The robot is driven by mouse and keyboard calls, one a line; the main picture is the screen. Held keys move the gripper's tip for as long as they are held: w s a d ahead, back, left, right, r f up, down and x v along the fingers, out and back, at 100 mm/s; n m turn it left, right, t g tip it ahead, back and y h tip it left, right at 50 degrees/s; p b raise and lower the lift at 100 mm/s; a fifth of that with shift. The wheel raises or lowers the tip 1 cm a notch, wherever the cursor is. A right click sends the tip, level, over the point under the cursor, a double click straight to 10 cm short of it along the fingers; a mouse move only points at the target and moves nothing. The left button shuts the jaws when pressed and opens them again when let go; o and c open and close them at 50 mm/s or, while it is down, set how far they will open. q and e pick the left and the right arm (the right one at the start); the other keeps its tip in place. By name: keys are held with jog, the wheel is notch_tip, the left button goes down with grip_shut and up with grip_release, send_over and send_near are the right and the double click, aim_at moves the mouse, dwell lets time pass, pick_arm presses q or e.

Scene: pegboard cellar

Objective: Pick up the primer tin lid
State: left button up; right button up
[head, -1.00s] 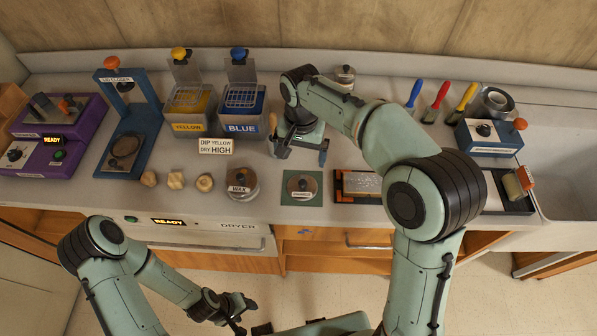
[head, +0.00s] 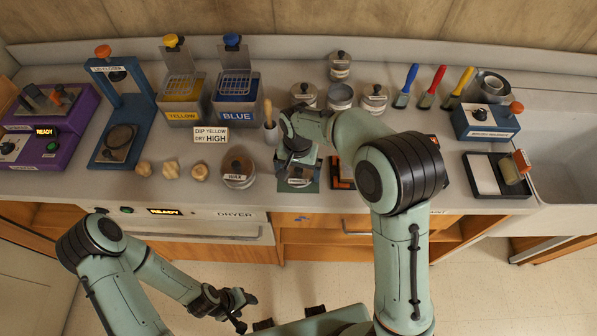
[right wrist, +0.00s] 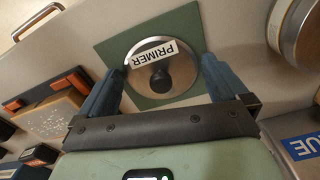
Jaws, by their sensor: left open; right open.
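The primer tin lid (right wrist: 150,68) is a round metal disc with a dark knob and a white PRIMER label. It lies flat on a green square mat (right wrist: 187,28), which also shows at the counter's front in the head view (head: 313,186). My right gripper (right wrist: 163,72) is open above the lid, with its blue fingers on either side of the knob and nothing between them gripped. In the head view my right gripper (head: 297,172) hides most of the lid. My left gripper (head: 238,309) is open and empty, low in front of the counter.
A wax tin (head: 238,174) stands left of the mat, with several wooden pieces beyond. A black-and-orange tray (right wrist: 45,100) lies on the mat's other side. An open tin (head: 341,97) stands among lidded tins behind. A wooden-handled tool (head: 268,118) stands nearby.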

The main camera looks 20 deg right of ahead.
aim_at(298, 172)
jog(key=c, duration=0.7)
jog(key=shift+r, duration=0.15)
pick_arm(q)
jog(key=w+r+p, duration=0.2)
jog(key=w+r, duration=0.1)
pick_arm(e)
notch_tip(298, 172, up, 20)
jog(key=shift+s+f, duration=0.1)
jog(key=shift+f, duration=0.05)
